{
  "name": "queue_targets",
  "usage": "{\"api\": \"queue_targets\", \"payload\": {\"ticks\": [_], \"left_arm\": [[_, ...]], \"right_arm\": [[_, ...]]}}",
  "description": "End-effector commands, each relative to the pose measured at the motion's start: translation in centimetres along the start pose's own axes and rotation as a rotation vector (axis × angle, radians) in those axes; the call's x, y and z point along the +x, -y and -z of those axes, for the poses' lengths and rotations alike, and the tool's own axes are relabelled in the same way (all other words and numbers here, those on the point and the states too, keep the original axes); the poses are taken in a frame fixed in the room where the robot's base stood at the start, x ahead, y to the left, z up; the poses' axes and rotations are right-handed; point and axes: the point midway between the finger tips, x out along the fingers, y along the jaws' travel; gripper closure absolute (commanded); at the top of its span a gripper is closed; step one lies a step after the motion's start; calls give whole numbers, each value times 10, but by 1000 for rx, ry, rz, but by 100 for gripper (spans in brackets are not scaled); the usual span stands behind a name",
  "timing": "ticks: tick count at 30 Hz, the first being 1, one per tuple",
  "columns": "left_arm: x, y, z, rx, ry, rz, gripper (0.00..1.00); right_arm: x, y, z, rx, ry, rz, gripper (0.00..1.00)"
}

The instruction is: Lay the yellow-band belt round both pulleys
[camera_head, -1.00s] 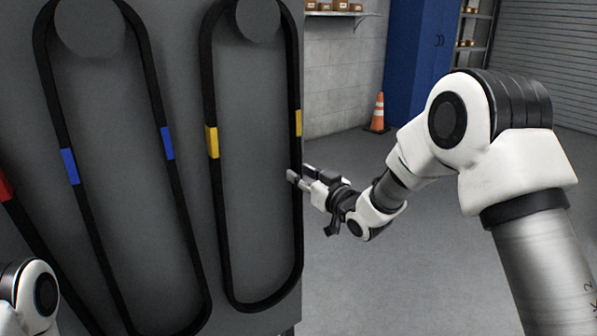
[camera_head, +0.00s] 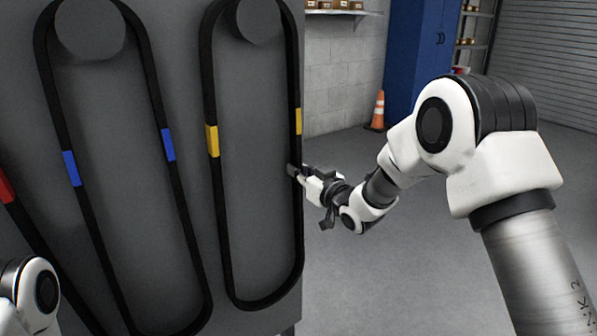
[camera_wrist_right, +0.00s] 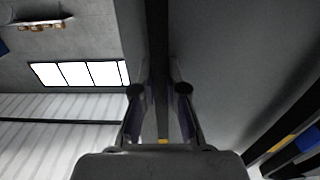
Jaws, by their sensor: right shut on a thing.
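The yellow-band belt (camera_head: 212,141) is a long black loop with two yellow bands. It hangs over a round grey disc (camera_head: 258,19) on the dark grey panel, its lower end hanging free. My right gripper (camera_head: 294,171) is shut on the belt's right strand, below the right yellow band. In the right wrist view the dark strand (camera_wrist_right: 157,60) runs between the two fingers (camera_wrist_right: 158,92), and a bit of yellow shows near the palm. My left gripper is out of view; only part of my left arm shows at bottom left. I cannot pick out two mounted pulleys.
A blue-band belt (camera_head: 168,145) hangs from another disc (camera_head: 90,28) to the left. A red-marked belt (camera_head: 5,188) shows at the left edge. The panel (camera_head: 180,60) ends just right of the held strand. Open floor lies beyond, with an orange cone (camera_head: 378,111) and blue cabinet (camera_head: 415,55).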

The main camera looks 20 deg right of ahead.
Motion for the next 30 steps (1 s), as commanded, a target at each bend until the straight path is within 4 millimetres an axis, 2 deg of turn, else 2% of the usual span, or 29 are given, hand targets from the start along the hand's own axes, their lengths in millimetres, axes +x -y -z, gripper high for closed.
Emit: {"api": "queue_targets", "payload": {"ticks": [3, 14, 30], "left_arm": [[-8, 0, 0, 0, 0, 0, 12], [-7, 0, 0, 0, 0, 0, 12], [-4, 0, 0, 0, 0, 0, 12]], "right_arm": [[0, 0, 11, 0, -2, 0, 100], [-1, -1, 11, 1, -1, 0, 100], [-50, -1, 10, 3, -1, -2, 100]]}}
